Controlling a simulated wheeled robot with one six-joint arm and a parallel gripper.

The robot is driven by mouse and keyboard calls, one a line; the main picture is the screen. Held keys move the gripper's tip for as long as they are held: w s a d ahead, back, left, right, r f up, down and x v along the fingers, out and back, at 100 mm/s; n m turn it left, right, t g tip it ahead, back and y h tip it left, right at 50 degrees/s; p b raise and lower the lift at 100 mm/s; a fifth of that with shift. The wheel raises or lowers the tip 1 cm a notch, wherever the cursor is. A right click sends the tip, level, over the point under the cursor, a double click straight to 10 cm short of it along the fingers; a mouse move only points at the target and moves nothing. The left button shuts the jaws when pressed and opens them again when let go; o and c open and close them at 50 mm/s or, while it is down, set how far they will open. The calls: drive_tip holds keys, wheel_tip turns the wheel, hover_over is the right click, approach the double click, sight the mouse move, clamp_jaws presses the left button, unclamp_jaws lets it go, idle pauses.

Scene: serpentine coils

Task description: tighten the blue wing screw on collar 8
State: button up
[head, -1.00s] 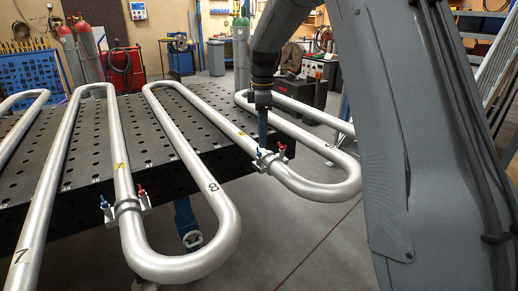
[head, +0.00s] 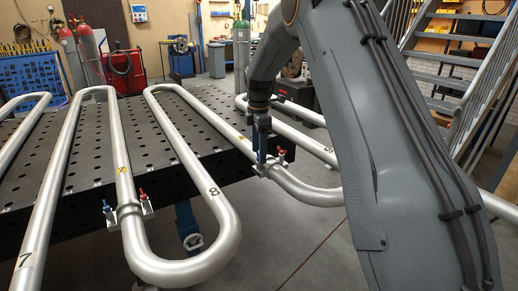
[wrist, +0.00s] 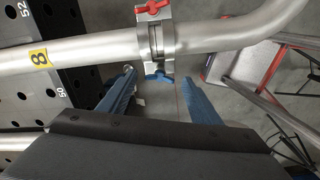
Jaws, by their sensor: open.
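The steel collar (wrist: 155,38) sits around a silver pipe beside a yellow tag with an 8 (wrist: 38,57) in the wrist view. Its blue wing screw (wrist: 157,77) is on the side facing my gripper, and its red wing screw (wrist: 153,8) is on the opposite side. My gripper (wrist: 162,98) is open, with one blue finger on each side of the blue screw and visible gaps between. In the head view my gripper (head: 262,150) is at the same collar (head: 268,169). It hides the blue screw there; the red screw shows to its right.
A second collar (head: 129,209) with a blue and a red screw is on the coil to the left, near a yellow 7 tag. Coils lie across a black perforated table (head: 90,150). In the wrist view, a red-and-grey object (wrist: 240,62) is right of the fingers.

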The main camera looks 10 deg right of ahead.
drive_tip(key=c, duration=1.1)
